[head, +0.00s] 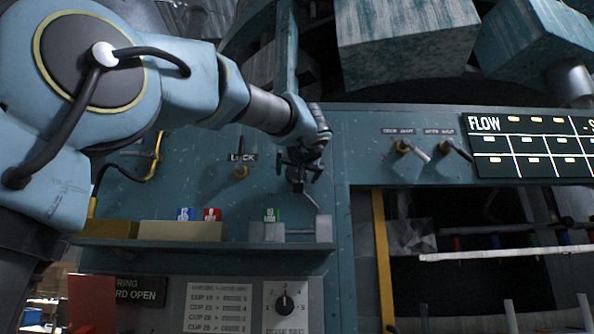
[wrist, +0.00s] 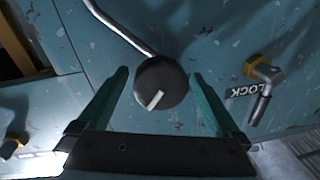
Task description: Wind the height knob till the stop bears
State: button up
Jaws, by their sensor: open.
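The round black knob (wrist: 170,72), with a white mark on its face, sits on the blue-green panel in the wrist view. My gripper (wrist: 160,74) is open, with one teal finger on each side of the knob and a gap showing at both sides. How deep the fingertips reach along the knob cannot be told. In the head view my gripper (head: 300,168) is at the panel and largely hides the knob. A bent metal rod (wrist: 118,27) runs from beside the knob; in the head view it drops toward a grey block (head: 324,229). I cannot tell which part is the stop.
A LOCK lever (head: 240,171) with a yellow base is left of the knob; it also shows in the wrist view (wrist: 262,88). Below is a shelf (head: 200,242) with blue, red and green tagged blocks. Two levers (head: 412,150) and a FLOW display (head: 530,145) are at right.

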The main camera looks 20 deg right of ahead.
jog(key=shift+c, duration=0.2)
jog(key=c, duration=1.3)
jog(key=shift+b, duration=0.3)
jog(key=m+b, duration=0.2)
jog(key=m, duration=0.1)
jog(key=shift+f+m+b, duration=0.15)
jog(key=shift+m+b, duration=0.95)
jog(key=shift+m, duration=1.3)
jog(key=shift+r+t+h, duration=0.2)
jog(key=shift+t+h, duration=0.1)
jog(key=o, duration=1.3)
